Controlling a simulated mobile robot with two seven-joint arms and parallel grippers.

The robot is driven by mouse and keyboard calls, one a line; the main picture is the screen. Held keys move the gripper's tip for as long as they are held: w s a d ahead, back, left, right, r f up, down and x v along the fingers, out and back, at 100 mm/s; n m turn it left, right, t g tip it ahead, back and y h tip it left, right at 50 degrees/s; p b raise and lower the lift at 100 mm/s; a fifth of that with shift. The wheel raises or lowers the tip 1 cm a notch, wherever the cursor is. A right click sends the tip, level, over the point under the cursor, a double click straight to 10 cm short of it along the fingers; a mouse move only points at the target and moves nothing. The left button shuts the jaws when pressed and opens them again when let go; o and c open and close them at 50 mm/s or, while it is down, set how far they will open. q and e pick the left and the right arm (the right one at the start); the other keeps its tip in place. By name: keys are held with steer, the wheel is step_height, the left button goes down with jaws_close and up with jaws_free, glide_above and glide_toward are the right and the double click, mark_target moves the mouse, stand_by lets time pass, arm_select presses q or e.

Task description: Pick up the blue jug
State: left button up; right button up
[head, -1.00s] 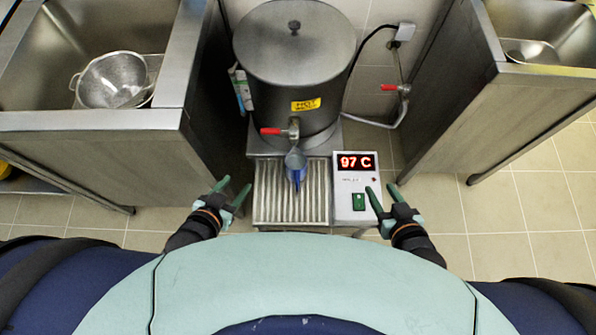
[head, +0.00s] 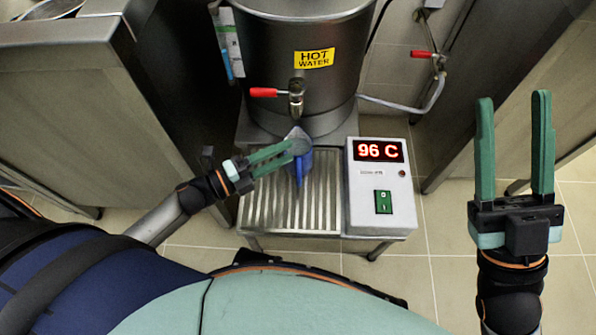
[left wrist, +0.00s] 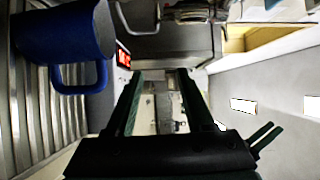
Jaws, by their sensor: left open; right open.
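The blue jug (head: 305,164) stands under the tap of the hot water urn, on the ribbed drip tray (head: 265,205), its handle facing me. My left gripper (head: 296,148) reaches in from the left, and its fingertips overlap the jug's left side in the head view, hiding part of it. In the left wrist view the jug (left wrist: 62,32) and its handle lie to the left of the open fingers (left wrist: 160,74), not between them. My right gripper (head: 514,98) is open and empty, well to the right over the floor.
The steel urn (head: 308,85) has a red-handled tap (head: 296,95) just above the jug. A control box (head: 380,190) reading 96 C sits right of the tray. Steel counters (head: 85,110) flank both sides. Tiled floor (head: 445,265) is free at the right front.

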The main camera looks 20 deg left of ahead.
mark_target(297, 168)
arm_select(q)
steer(key=shift+m, duration=0.3)
step_height(297, 168, down, 9)
steer(key=b, duration=0.5)
steer(key=shift+f, duration=0.1)
steer(key=b+x, duration=0.1)
steer(key=x, duration=0.6)
steer(key=shift+d+r, duration=0.3)
steer(key=shift+w, duration=0.1)
jaws_close()
steer(key=shift+h, duration=0.3)
steer(key=shift+r, duration=0.2)
